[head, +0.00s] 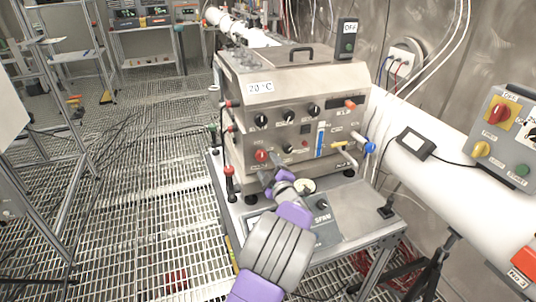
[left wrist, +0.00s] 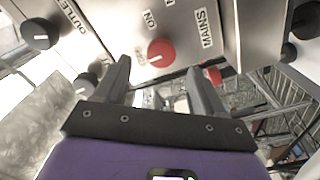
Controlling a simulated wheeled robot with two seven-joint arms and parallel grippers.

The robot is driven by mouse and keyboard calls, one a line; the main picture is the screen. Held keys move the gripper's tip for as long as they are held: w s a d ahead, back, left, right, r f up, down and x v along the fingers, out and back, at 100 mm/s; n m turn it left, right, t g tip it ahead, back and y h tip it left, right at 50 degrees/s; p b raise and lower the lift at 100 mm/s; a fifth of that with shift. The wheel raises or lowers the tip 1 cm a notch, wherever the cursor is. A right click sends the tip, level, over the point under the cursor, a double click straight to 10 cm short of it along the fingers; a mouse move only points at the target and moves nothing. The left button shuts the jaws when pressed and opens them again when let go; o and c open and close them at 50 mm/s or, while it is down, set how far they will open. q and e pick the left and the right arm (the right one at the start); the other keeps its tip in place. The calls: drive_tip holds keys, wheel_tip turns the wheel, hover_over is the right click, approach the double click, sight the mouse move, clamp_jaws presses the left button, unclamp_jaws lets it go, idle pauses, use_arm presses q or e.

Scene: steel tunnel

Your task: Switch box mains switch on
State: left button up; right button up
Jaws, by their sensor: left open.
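The switch box (head: 290,110) is a steel cabinet on a small table. Its red mains switch (head: 261,156) is a round knob at the lower left of the front panel. In the left wrist view the mains switch (left wrist: 161,52) sits by the labels MAINS, ON and a partly readable one. I cannot tell its pointer position for sure. My left gripper (head: 275,177) is just in front of and below the knob in the head view. In the left wrist view my left gripper (left wrist: 160,78) is open, the knob seen between and beyond its fingertips, with no visible contact. My right gripper is out of view.
Black knobs (head: 287,149) and a blue gauge (head: 320,141) are beside the switch on the panel. A grey control unit (head: 322,222) lies on the table below. A white pipe (head: 440,185) runs along the right. The grated floor (head: 130,190) at left is mostly open.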

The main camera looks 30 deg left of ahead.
sight(262, 157)
use_arm(q)
drive_tip(key=shift+b+x, duration=0.3)
drive_tip(key=shift+x, duration=2.45)
drive_tip(key=shift+c, duration=0.4)
drive_tip(key=c, duration=1)
